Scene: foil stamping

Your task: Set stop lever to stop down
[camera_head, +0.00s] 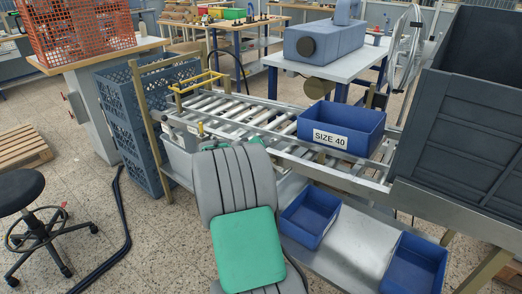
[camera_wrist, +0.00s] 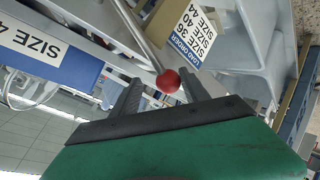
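In the wrist view, the stop lever is a metal rod (camera_wrist: 143,38) with a red ball knob (camera_wrist: 168,81) at its end. My gripper (camera_wrist: 158,86) has its two dark fingers spread apart, with the knob at the gap between the fingertips. The knob appears close to the right finger, with clear space towards the left finger. Whether it touches is hard to tell. In the head view, my grey and green arm covers the gripper and the lever is not visible.
A roller conveyor (camera_head: 253,115) carries a blue bin labelled SIZE 40 (camera_head: 341,129). A yellow frame (camera_head: 197,82) stands at its left end. Two blue bins (camera_head: 310,217) (camera_head: 413,265) are on the lower shelf. A load order card (camera_wrist: 190,38) hangs close to the knob.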

